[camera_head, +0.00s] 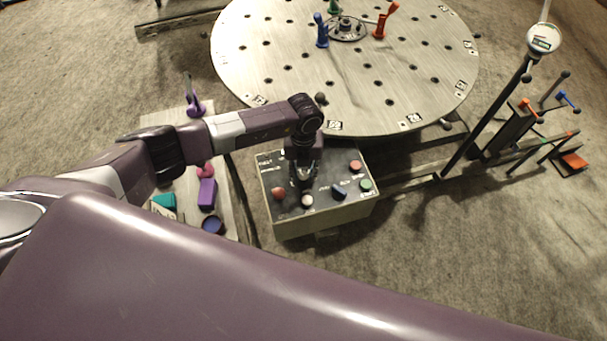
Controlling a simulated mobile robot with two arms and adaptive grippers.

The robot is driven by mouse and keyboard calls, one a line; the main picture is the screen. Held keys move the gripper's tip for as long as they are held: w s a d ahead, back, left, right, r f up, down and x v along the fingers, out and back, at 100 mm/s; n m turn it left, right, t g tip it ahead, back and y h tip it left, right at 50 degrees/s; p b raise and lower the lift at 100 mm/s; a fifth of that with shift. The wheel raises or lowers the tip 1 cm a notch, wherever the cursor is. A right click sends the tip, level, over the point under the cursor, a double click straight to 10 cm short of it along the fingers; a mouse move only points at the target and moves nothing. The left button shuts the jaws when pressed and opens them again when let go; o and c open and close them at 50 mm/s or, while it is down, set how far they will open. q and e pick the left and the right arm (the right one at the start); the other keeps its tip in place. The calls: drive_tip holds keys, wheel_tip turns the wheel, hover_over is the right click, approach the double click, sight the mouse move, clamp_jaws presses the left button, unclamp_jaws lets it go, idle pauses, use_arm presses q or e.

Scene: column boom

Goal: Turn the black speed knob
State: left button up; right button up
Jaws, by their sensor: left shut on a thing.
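A control box (283,216) with a dark top panel stands below the round table. My left gripper (306,188) points down onto the middle of this panel, its fingers close together. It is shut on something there. The black speed knob is not clearly seen; it seems hidden between the fingers. Other controls on the panel are a red button (278,193), a white button (307,201), a dark blue knob (339,192), a reddish button (355,166) and a green button (366,184). My right gripper is not in view.
A large round perforated table (390,85) with clamps fills the top middle. A side bench (228,224) at left holds a purple block (207,194) and other items. A gauge on a post (543,38) and a stand with orange parts are at right.

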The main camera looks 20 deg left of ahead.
sight(303, 176)
use_arm(q)
drive_tip(key=m+b, duration=0.2)
drive_tip(key=m, duration=0.1)
drive_tip(key=shift+m, duration=0.4)
drive_tip(key=shift+m+b, duration=0.6)
drive_tip(key=shift+m, duration=0.2)
drive_tip(key=o, duration=1.1)
drive_tip(key=shift+r, duration=0.1)
drive_tip(key=shift+o, duration=0.3)
wheel_tip(303, 176, up, 12)
